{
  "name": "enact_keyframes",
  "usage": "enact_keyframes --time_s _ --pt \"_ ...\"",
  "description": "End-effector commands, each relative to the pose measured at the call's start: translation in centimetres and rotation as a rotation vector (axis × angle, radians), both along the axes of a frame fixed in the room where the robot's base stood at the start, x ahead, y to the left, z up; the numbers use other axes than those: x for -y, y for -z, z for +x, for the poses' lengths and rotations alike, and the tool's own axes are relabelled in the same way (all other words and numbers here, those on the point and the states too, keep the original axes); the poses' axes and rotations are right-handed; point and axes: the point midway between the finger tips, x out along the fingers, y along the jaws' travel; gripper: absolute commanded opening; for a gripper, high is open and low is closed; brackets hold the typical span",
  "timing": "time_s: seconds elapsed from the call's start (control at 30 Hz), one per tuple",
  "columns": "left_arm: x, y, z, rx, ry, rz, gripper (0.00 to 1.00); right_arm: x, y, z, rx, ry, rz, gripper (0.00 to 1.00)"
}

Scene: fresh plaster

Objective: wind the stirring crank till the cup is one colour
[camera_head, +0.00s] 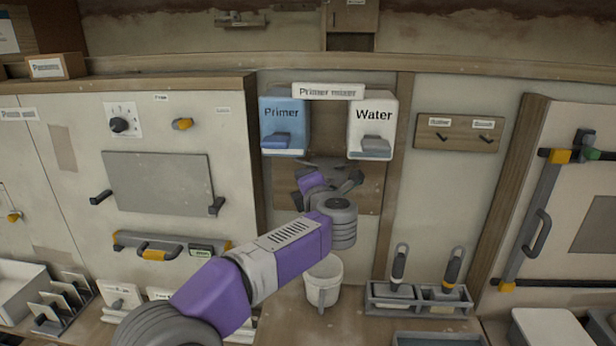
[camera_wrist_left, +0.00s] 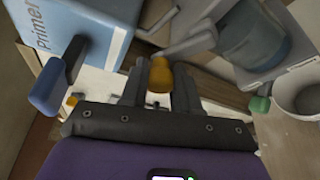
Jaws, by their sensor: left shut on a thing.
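My left gripper (camera_head: 322,182) reaches into the primer mixer between the blue Primer box (camera_head: 283,128) and the white Water box (camera_head: 372,128). In the left wrist view its fingers (camera_wrist_left: 158,88) are shut on the orange knob of the stirring crank (camera_wrist_left: 160,76). A grey crank arm (camera_wrist_left: 188,47) runs from near the knob to the right. The mixing cup (camera_wrist_left: 254,42) is in a grey holder at the upper right of that view, and what shows of it is grey-blue. Whether its contents are evenly mixed cannot be told. In the head view my arm hides the cup. My right gripper is not in view.
A white bucket (camera_head: 323,282) stands below the mixer. A green knob (camera_wrist_left: 260,104) juts out near the cup holder. The blue lever (camera_wrist_left: 48,88) of the Primer box is close on the left. A rack with trowels (camera_head: 420,294) stands at the right.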

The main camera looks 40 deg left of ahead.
Motion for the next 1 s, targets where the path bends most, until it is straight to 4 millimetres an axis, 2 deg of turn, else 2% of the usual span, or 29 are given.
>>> enact_keyframes --time_s 0.4,1.0 --pt "-0.4 1.3 -0.3 0.216 0.005 -0.334 0.0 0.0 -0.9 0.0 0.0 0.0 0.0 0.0" --pt "0.1 3.9 0.0 0.515 0.005 -0.819 0.0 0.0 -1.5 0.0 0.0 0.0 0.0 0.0"
